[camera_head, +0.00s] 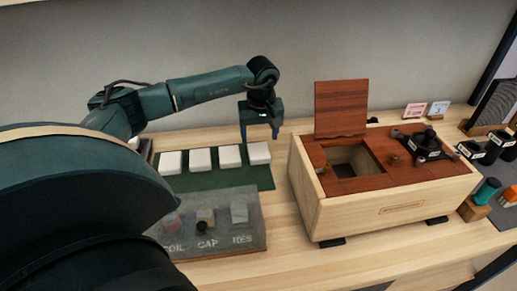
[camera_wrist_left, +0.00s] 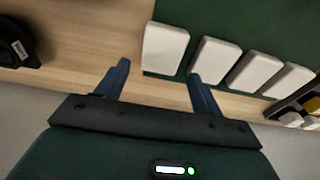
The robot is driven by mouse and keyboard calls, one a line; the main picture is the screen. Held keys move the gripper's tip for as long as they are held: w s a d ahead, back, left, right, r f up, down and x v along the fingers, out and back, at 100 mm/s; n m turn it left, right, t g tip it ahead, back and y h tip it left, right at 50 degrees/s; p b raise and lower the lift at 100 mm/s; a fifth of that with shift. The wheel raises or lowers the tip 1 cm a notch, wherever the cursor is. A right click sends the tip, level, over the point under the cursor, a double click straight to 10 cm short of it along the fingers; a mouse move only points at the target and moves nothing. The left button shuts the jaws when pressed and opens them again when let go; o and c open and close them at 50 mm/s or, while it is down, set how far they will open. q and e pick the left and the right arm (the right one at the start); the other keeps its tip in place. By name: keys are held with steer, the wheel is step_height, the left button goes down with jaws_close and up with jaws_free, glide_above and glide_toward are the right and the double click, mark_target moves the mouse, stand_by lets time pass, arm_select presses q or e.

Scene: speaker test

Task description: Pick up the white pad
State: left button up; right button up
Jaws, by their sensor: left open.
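Several white pads stand in a row on a dark green mat (camera_head: 226,181). The rightmost white pad (camera_head: 258,153) is nearest my left gripper (camera_head: 260,136), which points down above and just behind it. In the left wrist view, that end white pad (camera_wrist_left: 165,48) lies just ahead of the fingertips, roughly between their lines. My left gripper (camera_wrist_left: 159,71) is open with nothing between its fingers. Another white pad (camera_wrist_left: 213,60) sits beside the end one. My right gripper is not in view.
A wooden box (camera_head: 395,211) with a reddish top, square opening and raised lid (camera_head: 341,108) stands right of the mat. A grey labelled tray (camera_head: 225,233) lies in front. A wall closes the back.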

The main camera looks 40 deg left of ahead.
mark_target(258, 150)
arm_select(q)
steer(key=shift+a+f+p, duration=0.15)
steer(key=shift+f+p, duration=0.15)
steer(key=shift+f, duration=2.45)
steer(key=shift+c, duration=0.4)
steer(key=c, duration=0.7)
steer(key=shift+o, duration=0.2)
steer(key=shift+r, duration=0.1)
step_height(258, 150, up, 10)
